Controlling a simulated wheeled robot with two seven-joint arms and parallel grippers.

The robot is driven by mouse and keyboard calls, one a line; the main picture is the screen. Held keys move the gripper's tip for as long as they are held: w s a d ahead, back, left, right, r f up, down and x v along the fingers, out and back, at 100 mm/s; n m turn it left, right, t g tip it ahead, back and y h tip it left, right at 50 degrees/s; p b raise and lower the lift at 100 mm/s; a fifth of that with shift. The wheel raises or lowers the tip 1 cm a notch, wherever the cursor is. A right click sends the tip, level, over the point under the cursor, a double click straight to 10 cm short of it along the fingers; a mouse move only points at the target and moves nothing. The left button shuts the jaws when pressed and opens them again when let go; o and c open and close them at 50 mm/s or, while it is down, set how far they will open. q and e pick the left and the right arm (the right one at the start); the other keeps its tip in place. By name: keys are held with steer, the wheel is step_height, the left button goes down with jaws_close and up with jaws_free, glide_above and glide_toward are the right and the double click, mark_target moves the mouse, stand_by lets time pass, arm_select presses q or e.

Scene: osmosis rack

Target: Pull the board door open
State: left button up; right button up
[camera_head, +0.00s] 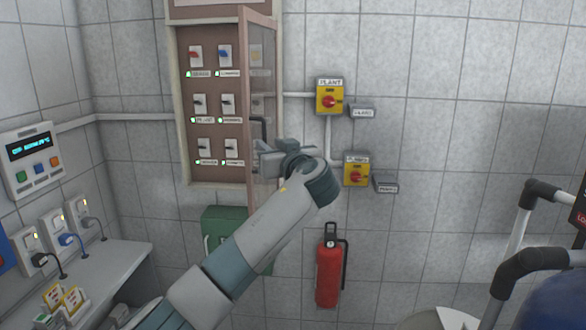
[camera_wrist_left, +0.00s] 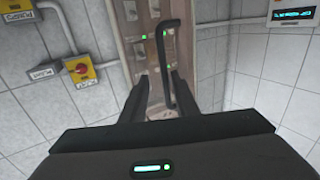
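The board door (camera_head: 244,60), a brown frame with a clear pane, stands swung out from the wall board (camera_head: 181,130), which shows rows of switches with green lights. Its dark bar handle (camera_head: 263,128) is partly hidden near my left gripper (camera_head: 268,152). In the left wrist view, the handle (camera_wrist_left: 171,65) runs between the two spread fingers of my left gripper (camera_wrist_left: 160,88), closer to the right finger. A gap shows at the left finger; contact at the right one is unclear. My right gripper is not in view.
Two yellow switch boxes (camera_head: 330,97) (camera_head: 357,170) are on the wall right of the door. A red fire extinguisher (camera_head: 329,272) and a green box (camera_head: 222,226) are below. A shelf with plugs (camera_head: 120,266) is at left, pipe rails (camera_head: 515,245) at right.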

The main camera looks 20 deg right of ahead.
arm_select(q)
steer(key=s+b, duration=0.6)
steer(key=s, duration=0.9)
steer(key=shift+d, duration=0.25)
steer(key=shift+s, duration=0.1)
steer(key=shift+f, duration=0.15)
jaws_close()
steer(key=w+a+f+n+g+h, duration=0.1)
steer(key=w+a+f+g+h, duration=0.2)
steer(key=w+f, duration=0.45)
steer(key=w+a+f+n+g+h, duration=0.15)
steer(key=w+a+f+h, duration=0.3)
steer(key=f, duration=0.65)
steer(key=a+f+n+h, duration=0.5)
steer(key=a+f+n, duration=0.1)
steer(key=a, duration=0.6)
steer(key=shift+w+a+f, duration=0.2)
steer(key=shift+w+f, duration=0.05)
steer(key=shift+f, duration=0.05)
steer(key=shift+n, duration=0.25)
